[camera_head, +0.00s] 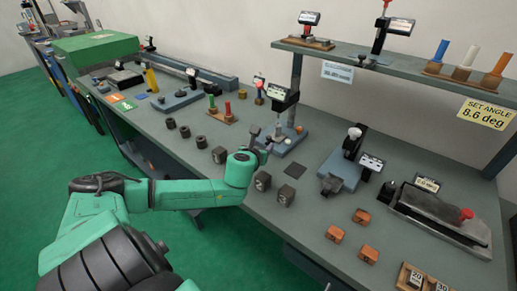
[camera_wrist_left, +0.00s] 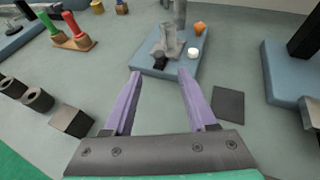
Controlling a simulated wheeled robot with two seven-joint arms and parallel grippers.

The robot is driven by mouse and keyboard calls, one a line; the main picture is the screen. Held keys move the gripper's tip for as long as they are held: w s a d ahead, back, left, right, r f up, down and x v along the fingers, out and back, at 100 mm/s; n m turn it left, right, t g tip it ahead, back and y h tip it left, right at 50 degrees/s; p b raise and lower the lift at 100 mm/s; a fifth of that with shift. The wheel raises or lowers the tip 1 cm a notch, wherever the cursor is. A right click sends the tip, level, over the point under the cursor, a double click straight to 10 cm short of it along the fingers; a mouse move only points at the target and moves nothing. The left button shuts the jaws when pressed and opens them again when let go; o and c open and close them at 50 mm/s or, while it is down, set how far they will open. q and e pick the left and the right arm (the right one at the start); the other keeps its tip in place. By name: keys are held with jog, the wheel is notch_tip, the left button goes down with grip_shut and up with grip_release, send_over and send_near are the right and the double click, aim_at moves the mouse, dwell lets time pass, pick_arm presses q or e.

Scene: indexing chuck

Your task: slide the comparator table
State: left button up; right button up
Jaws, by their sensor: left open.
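A blue-based stand (camera_head: 290,141) with a grey upright and a small display (camera_head: 284,98) stands mid-bench; it looks like the comparator, though I cannot read a label. In the left wrist view its base (camera_wrist_left: 152,66) lies just beyond my fingertips, carrying a grey block (camera_wrist_left: 172,42), an orange knob (camera_wrist_left: 200,28) and a white button (camera_wrist_left: 193,53). Which part is the sliding table I cannot tell. My left gripper (camera_wrist_left: 160,75) is open and empty, its purple fingers pointing at the base's near edge. In the head view the gripper (camera_head: 262,146) is small beside the stand. My right gripper is not in view.
A dark square plate (camera_head: 285,194) lies on the bench right of my arm. Another blue-based device (camera_head: 341,170) stands farther right. Dark blocks (camera_head: 263,181) sit near my wrist, and orange blocks (camera_head: 335,233) near the front edge. A raised shelf (camera_head: 400,67) spans the back.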

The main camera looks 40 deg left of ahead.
pick_arm(q)
jog(key=p+v, duration=0.1)
jog(key=v, duration=0.4)
dwell(0.4)
